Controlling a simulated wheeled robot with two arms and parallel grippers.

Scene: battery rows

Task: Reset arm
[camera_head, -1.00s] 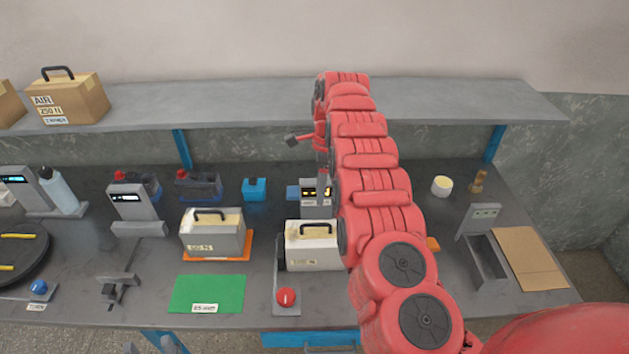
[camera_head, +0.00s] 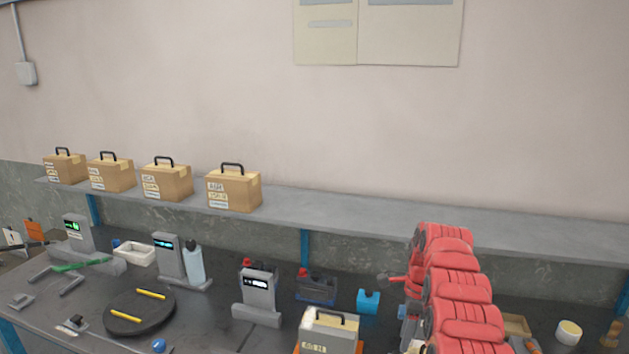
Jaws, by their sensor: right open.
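My right arm (camera_head: 458,300) is red and rises from the bottom edge at the lower right, then bends down at its far end. My right gripper (camera_head: 408,328) points down over the bench beside the arm, small and partly hidden by it. It is open, and I see nothing held in it. My left gripper is out of view.
Several tan boxes with black handles, one of them here (camera_head: 234,188), stand on the grey shelf (camera_head: 500,222). On the bench are a handled case (camera_head: 328,328), a black turntable (camera_head: 125,318) with yellow sticks, grey display units (camera_head: 258,292) and a blue block (camera_head: 368,300).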

